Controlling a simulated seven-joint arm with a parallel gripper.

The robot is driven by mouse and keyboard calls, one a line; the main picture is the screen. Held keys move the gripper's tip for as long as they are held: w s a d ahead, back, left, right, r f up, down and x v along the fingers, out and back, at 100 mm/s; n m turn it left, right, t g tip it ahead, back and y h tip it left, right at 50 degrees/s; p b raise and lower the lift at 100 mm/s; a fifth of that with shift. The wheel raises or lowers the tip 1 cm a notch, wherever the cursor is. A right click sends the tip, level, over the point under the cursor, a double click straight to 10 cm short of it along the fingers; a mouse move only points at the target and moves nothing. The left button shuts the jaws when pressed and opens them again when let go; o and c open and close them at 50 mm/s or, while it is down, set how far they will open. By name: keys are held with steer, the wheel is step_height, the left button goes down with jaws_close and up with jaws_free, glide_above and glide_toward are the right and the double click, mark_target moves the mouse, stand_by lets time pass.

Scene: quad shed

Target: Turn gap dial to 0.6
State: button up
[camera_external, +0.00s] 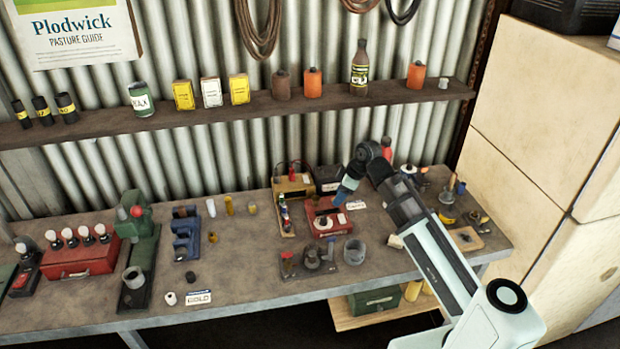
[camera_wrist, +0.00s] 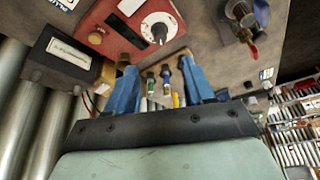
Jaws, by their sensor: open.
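The gap dial (camera_wrist: 159,28) is a white round face with a dark knob on a red box (camera_wrist: 112,28), near the top of the wrist view. Its numbers are too small to read. In the external view the red box (camera_external: 318,207) sits on the bench, with the dial (camera_external: 323,223) showing small on its top. My gripper (camera_wrist: 157,68) has two blue fingers, spread apart with nothing held between them. In the external view my gripper (camera_external: 345,190) hangs above the right side of the red box. It is apart from the dial in the wrist view.
A rack of small coloured items (camera_external: 285,217) stands just left of the red box. A yellow-brown box (camera_external: 293,186) and a black box (camera_external: 328,177) stand behind it. A tray with metal parts (camera_external: 328,264) lies in front.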

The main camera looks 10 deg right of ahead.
mark_target(324, 218)
steer(key=x, duration=1.2)
steer(key=shift+a+f, duration=0.1)
steer(key=shift+f, duration=0.2)
steer(key=shift+w, duration=0.1)
steer(key=shift+c, duration=0.2)
jaws_close()
steer(key=shift+m, duration=0.4)
steer(key=m, duration=0.1)
steer(key=m+t+h, duration=0.1)
steer(key=m, duration=0.1)
steer(key=shift+s+a, duration=0.15)
steer(key=shift+s, duration=0.05)
steer(key=shift+m+t+h, duration=0.6)
steer(key=shift+m, duration=1.4)
